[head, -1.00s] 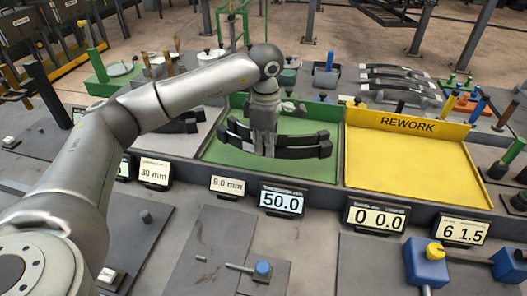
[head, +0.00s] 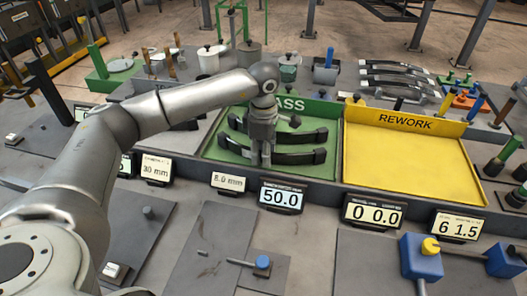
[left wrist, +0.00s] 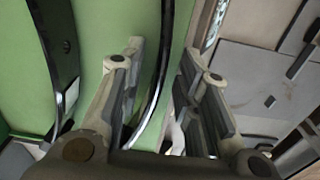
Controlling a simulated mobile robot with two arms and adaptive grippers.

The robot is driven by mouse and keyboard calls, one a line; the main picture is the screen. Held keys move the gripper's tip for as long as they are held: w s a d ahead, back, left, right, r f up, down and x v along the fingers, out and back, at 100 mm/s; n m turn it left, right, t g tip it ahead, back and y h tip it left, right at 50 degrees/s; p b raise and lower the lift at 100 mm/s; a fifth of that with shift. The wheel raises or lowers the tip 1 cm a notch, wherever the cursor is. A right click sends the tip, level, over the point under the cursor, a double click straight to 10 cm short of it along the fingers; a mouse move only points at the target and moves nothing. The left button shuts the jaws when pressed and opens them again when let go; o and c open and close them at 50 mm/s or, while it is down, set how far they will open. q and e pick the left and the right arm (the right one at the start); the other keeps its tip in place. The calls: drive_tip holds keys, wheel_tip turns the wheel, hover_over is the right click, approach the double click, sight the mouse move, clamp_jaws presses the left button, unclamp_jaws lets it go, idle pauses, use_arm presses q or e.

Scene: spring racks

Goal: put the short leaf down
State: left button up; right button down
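Two dark curved leaves lie in the green PASS tray (head: 215,152), one behind the other. The front leaf (head: 301,157), which I take as the short leaf, rests on the tray floor. My left gripper (head: 263,158) points down over its middle. In the left wrist view the fingers stand apart on both sides of this leaf (left wrist: 160,62), with gaps between it and each finger, so the gripper is open. The rear leaf (head: 305,136) also shows at the left of the wrist view (left wrist: 58,60), clear of the fingers. My right gripper is out of view.
The yellow REWORK tray (head: 405,165) to the right is empty. Several dark leaves (head: 395,82) lie on a rack behind it. Small displays (head: 282,196) line the front of the trays. Blue fixtures (head: 420,258) stand at the front right.

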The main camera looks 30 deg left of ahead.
use_arm(q)
drive_tip(key=shift+r, duration=0.1)
drive_tip(key=shift+r, duration=0.25)
wheel_tip(320, 180, up, 12)
drive_tip(key=b, duration=0.3)
drive_tip(key=shift+f, duration=0.2)
drive_tip(key=shift+s+f, duration=0.1)
drive_tip(key=shift+s, duration=0.05)
